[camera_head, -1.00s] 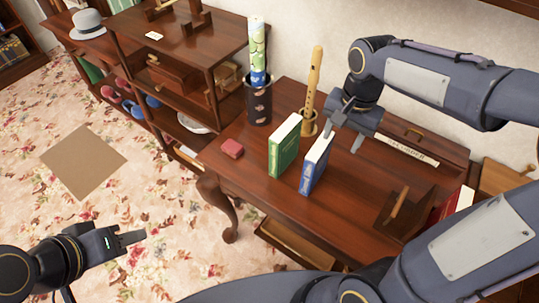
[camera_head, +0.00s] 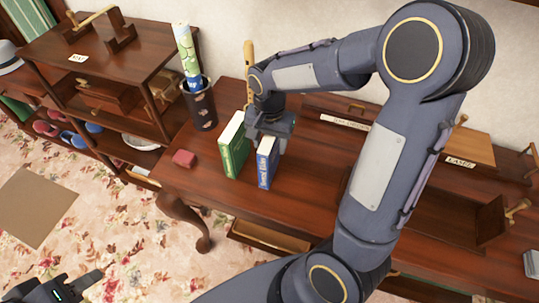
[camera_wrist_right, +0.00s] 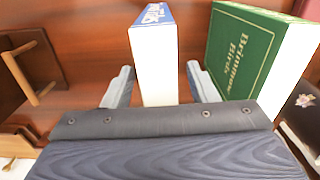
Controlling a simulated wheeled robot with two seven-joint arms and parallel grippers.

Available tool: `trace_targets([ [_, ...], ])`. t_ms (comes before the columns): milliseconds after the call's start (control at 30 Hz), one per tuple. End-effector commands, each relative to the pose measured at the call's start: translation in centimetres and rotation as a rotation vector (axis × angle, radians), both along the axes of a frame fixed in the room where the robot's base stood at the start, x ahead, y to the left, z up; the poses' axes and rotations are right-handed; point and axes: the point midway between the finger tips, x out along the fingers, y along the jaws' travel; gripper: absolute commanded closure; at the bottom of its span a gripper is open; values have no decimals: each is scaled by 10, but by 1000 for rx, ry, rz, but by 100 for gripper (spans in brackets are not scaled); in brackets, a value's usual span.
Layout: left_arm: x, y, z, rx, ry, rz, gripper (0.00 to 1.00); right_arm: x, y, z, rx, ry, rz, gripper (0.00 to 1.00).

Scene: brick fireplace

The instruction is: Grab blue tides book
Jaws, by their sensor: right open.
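The blue book (camera_head: 265,170) stands upright on the wooden desk in the head view, its lettered blue side facing me. My right gripper (camera_head: 267,143) is just behind and above it, partly hidden by its own wrist. In the right wrist view the white page edge of the blue book (camera_wrist_right: 157,70) lies between the two spread fingers of my right gripper (camera_wrist_right: 159,85), with a gap on each side. My left gripper (camera_head: 88,284) is low at the bottom left, away from the desk and seemingly empty; its finger gap is unclear.
A green book (camera_head: 233,150) stands upright just left of the blue book; in the wrist view it (camera_wrist_right: 240,50) is close beside one finger. An open drawer (camera_head: 262,236) juts out below.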

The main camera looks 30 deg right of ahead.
Motion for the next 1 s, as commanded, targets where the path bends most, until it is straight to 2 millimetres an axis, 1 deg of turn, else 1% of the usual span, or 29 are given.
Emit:
trace_targets([
  [67, 0, 0, 0, 0, 0, 0, 64, 0, 0, 0, 0, 0, 0, 47],
  [467, 0, 0, 0, 0, 0, 0, 64, 0, 0, 1, 1, -1, 1, 98],
  [500, 0, 0, 0, 0, 0, 0, 64, 0, 0, 1, 1, -1, 1, 100],
  [867, 0, 0, 0, 0, 0, 0, 64, 1, 0, 1, 1, -2, 1, 100],
  [1000, 0, 0, 0, 0, 0, 0, 64, 1, 0, 5, 1, -4, 1, 100],
])
